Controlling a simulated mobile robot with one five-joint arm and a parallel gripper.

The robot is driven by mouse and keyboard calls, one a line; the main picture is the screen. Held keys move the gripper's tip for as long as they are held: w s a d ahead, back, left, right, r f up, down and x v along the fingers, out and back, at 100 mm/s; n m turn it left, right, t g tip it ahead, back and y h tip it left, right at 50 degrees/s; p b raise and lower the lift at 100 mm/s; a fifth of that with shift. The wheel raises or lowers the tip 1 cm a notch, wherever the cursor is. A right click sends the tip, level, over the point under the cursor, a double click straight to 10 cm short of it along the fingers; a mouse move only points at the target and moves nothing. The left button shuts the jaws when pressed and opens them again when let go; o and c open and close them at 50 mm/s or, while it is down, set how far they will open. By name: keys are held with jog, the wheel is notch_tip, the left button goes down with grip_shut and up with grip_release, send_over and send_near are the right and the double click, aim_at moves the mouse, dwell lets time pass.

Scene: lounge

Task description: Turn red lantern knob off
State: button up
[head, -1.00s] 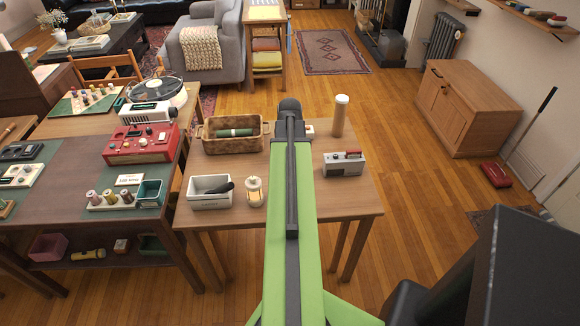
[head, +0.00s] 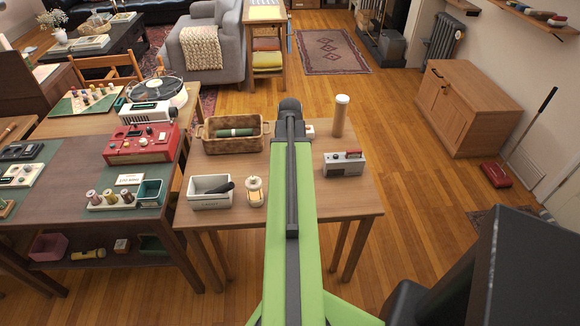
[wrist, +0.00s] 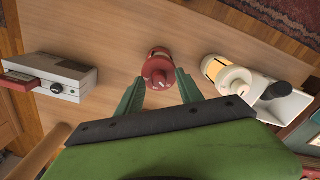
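The red lantern (wrist: 158,56) stands on the wooden table (wrist: 118,55) and shows in the wrist view, with a small pale mark on its knob (wrist: 159,76). My gripper (wrist: 160,77) is open, with one green finger on each side of the lantern's near part. I cannot tell whether either finger touches it. In the head view my green arm hides the red lantern and the gripper. A cream lantern (wrist: 215,68) stands to the right of the red one in the wrist view. It also shows left of my arm in the head view (head: 254,193).
A tan cylinder (head: 340,116) stands at the table's back right.

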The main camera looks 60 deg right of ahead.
notch_tip(320, 180, up, 18)
jog(key=p, duration=1.7)
jog(key=shift+f, duration=0.25)
